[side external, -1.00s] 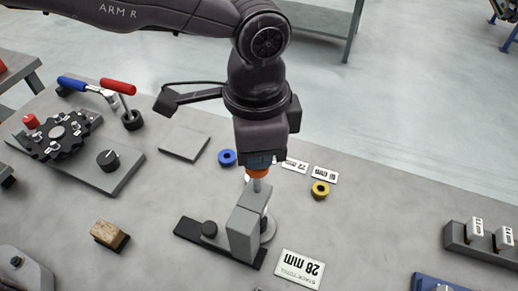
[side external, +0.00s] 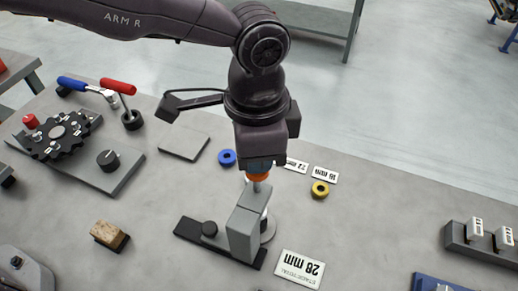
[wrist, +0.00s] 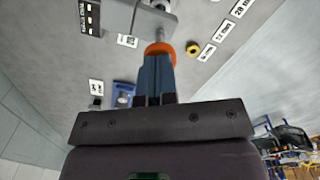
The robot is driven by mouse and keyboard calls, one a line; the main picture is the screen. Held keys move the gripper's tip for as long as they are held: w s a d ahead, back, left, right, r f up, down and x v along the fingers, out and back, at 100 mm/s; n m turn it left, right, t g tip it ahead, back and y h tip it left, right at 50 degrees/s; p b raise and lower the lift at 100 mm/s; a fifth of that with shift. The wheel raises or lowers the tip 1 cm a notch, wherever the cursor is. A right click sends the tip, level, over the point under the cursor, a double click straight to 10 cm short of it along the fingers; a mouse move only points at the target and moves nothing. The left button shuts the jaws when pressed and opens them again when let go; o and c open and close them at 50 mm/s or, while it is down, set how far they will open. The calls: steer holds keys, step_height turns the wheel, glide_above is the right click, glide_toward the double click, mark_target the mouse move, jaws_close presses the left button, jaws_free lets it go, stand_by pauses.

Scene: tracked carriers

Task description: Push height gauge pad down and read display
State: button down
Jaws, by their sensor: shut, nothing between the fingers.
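The height gauge (side external: 245,228) is a grey upright block on a black base, standing mid-table in the side view. Its orange pad (side external: 258,177) tops a thin metal stem. The pad also shows in the wrist view (wrist: 166,47). My gripper (side external: 259,168) is shut, with blue-grey fingers pointing down. Its tips (wrist: 158,60) appear to be against the pad's top. A round grey disc (side external: 268,230) is partly hidden behind the block. I cannot make out a display reading in either view.
A "28 mm" plate (side external: 300,269) lies right of the gauge. A blue ring (side external: 227,158) and a yellow ring (side external: 320,189) lie behind it. A wooden block (side external: 109,236) is at left. A grey rack (side external: 480,243) with small labelled blocks stands at right.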

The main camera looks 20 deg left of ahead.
steer(key=shift+f, duration=1.35)
stand_by(1.6)
steer(key=shift+r, duration=4.85)
steer(key=shift+d+f, duration=0.1)
steer(key=shift+f, duration=0.05)
steer(key=s+a+r+n+t, duration=0.2)
steer(key=s+a+n, duration=0.2)
steer(key=a, duration=0.8)
steer(key=s+a+r+n+t, duration=0.1)
steer(key=s+a+r+n, duration=0.2)
steer(key=a, duration=0.9)
steer(key=s+a+r+n+t, duration=0.2)
steer(key=s+a+n, duration=0.3)
steer(key=s+a, duration=0.4)
steer(key=shift+a+r+t, duration=0.3)
steer(key=shift+a+r, duration=0.4)
steer(key=shift+a, duration=0.9)
